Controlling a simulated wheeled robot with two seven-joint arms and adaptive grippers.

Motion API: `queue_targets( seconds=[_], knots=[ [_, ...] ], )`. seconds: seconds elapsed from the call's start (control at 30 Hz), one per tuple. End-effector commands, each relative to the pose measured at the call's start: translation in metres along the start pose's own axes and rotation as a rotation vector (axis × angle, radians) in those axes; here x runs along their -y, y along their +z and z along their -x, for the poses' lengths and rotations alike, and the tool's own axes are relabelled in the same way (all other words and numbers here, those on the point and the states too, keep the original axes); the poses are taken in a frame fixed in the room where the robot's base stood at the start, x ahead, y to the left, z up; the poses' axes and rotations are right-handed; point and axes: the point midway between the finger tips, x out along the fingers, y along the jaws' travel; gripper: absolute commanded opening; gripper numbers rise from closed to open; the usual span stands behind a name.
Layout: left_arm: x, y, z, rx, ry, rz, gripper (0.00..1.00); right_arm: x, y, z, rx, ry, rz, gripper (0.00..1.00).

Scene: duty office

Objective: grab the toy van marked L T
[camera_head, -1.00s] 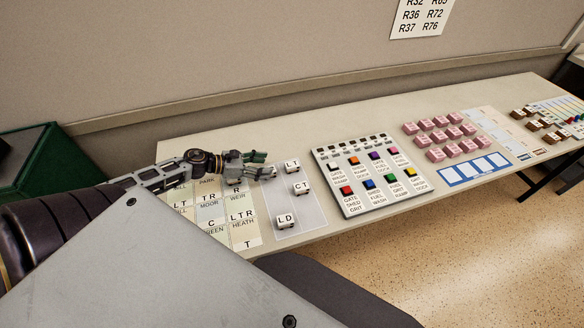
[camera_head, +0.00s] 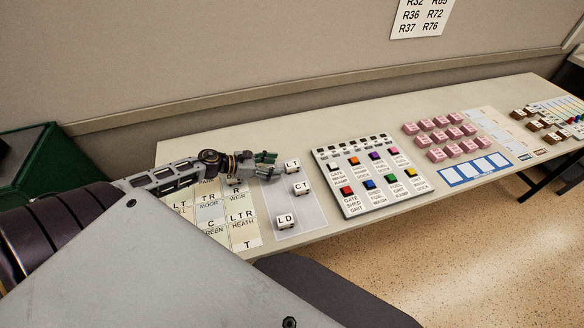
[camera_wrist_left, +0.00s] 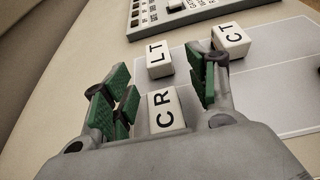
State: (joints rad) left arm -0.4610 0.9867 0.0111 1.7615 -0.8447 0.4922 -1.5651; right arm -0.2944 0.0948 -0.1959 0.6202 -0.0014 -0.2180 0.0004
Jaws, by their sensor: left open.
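The white toy van marked LT (camera_head: 292,166) stands on the grey mat (camera_head: 306,222), just beyond the tips of my left gripper (camera_head: 272,165). In the left wrist view the LT van (camera_wrist_left: 159,58) lies ahead of my left gripper (camera_wrist_left: 158,88), between the lines of its green-padded fingers. The gripper is open. A van marked CR (camera_wrist_left: 166,110) sits closer in, between the fingers; in the head view the gripper hides it. A van marked CT (camera_head: 302,188) and one marked LD (camera_head: 286,221) stand on the mat nearer the table's front edge. My right gripper is not in view.
The CT van also shows in the left wrist view (camera_wrist_left: 231,40), close to the right finger. A lettered card (camera_head: 243,217) lies left of the mat. A panel of coloured buttons (camera_head: 369,174) stands to the right, with pink blocks (camera_head: 440,137) beyond.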

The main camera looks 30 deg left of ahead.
Motion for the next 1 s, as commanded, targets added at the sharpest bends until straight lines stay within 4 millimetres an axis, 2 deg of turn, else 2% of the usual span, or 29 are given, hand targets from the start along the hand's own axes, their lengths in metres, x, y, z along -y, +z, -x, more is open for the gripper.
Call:
queue_targets(
  seconds=[0.37,1.0],
  knots=[
    [-0.001,0.000,-0.003,0.001,0.000,0.000,0.58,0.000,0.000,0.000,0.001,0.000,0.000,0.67],
    [-0.003,0.000,-0.034,0.002,0.001,-0.001,0.58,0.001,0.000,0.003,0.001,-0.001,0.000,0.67]
  ],
)
